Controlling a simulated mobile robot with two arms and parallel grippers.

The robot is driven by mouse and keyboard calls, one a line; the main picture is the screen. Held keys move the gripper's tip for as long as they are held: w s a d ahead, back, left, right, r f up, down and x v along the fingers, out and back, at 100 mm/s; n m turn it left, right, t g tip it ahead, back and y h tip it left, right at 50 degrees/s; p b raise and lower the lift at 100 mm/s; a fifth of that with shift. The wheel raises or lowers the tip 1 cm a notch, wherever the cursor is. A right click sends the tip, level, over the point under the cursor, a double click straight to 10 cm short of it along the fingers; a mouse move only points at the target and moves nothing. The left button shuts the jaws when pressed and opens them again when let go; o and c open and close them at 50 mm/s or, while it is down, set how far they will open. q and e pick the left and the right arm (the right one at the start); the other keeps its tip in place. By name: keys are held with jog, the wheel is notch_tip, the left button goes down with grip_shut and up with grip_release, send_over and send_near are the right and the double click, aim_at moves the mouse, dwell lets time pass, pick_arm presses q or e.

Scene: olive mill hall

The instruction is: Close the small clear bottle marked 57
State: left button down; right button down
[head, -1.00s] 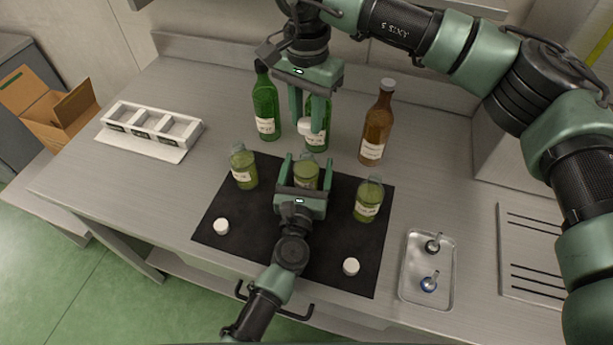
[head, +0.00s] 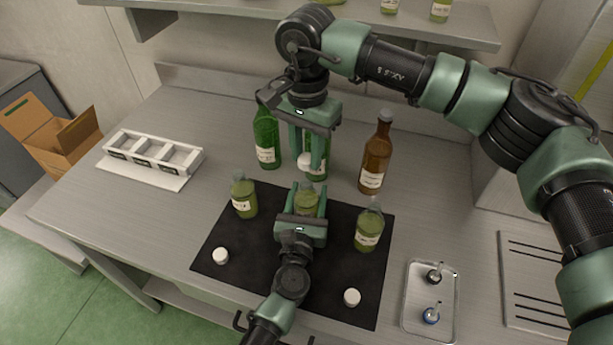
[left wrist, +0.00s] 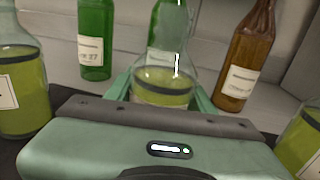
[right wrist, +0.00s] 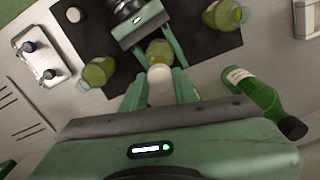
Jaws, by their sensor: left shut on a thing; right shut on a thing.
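A small clear bottle with green-yellow liquid (head: 308,196) stands in the middle of the black mat; its number is not readable here. My left gripper (head: 307,203) is shut around its body, also seen in the left wrist view (left wrist: 163,88). The bottle's clear neck is open above the jaws. My right gripper (head: 307,158) points down and is shut on a white cap (head: 304,161). In the right wrist view the cap (right wrist: 160,85) shows between the fingers, close to the held bottle (right wrist: 158,52). The cap appears above the neck, apart from it.
Two similar small bottles stand left (head: 244,197) and right (head: 369,229) on the mat (head: 262,275). Two white caps (head: 221,256) (head: 352,297) lie at its front. Green bottles (head: 266,140) and a brown bottle (head: 376,152) stand behind. A metal tray (head: 415,318) is at right, a white rack (head: 150,172) at left.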

aim_at(306, 181)
jog(key=shift+f, duration=1.7)
jog(key=shift+f, duration=0.9)
jog(key=shift+f, duration=0.6)
